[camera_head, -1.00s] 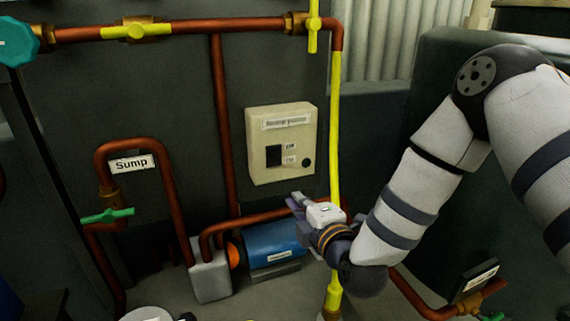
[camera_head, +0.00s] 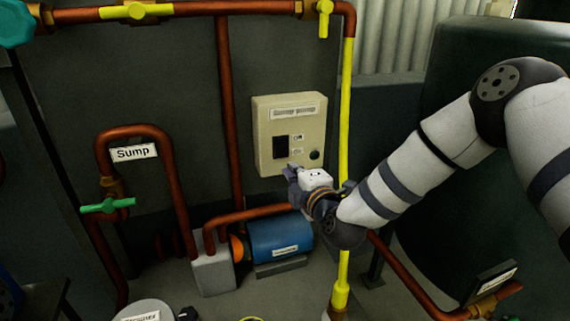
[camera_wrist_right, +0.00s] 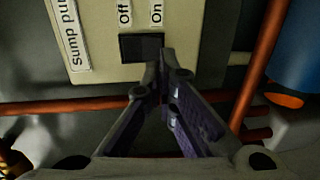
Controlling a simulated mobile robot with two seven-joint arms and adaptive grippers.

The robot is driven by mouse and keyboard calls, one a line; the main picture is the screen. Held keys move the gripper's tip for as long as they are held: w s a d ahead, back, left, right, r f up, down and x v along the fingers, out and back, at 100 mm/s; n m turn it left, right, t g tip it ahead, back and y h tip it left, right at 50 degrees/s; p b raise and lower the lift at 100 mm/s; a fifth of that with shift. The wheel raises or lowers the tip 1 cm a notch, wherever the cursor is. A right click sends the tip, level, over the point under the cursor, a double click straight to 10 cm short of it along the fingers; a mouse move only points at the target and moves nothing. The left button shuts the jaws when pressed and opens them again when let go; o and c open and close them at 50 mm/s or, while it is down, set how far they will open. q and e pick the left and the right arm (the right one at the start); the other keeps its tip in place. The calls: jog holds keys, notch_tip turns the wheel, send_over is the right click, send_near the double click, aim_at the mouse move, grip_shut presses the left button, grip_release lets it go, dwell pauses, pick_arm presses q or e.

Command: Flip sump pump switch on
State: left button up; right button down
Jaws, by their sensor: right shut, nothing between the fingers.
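The cream sump pump switch box (camera_head: 260,135) is on the dark wall panel, with a label across its top. Its black switch (camera_head: 281,148) has two small labels beside it; in the right wrist view these read "Off" and "On" next to the black switch (camera_wrist_right: 138,46). My right gripper (camera_head: 288,173) is shut and empty, at the lower edge of the box. In the right wrist view its fingertips (camera_wrist_right: 165,58) overlap the switch's lower edge at the "On" side. I cannot tell whether they touch it. The switch's position is not clear. My left gripper is out of view.
A yellow pipe (camera_head: 346,120) runs vertically just right of the box, behind my right arm. A blue pump motor (camera_head: 275,238) and copper pipe (camera_head: 250,215) lie below the box. A green-handled valve (camera_head: 107,205) is at left. The panel left of the box is mostly clear.

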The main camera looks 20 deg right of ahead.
aim_at(282, 157)
jog(key=w, duration=0.2)
jog(key=w+f+b, duration=0.1)
jog(key=w, duration=0.1)
jog(key=shift+w, duration=0.35)
jog(key=shift+w+a, duration=0.1)
jog(key=shift+w, duration=0.45)
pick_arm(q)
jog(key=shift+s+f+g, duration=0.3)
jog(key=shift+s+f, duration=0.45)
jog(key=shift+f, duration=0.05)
pick_arm(e)
jog(key=shift+r, duration=0.15)
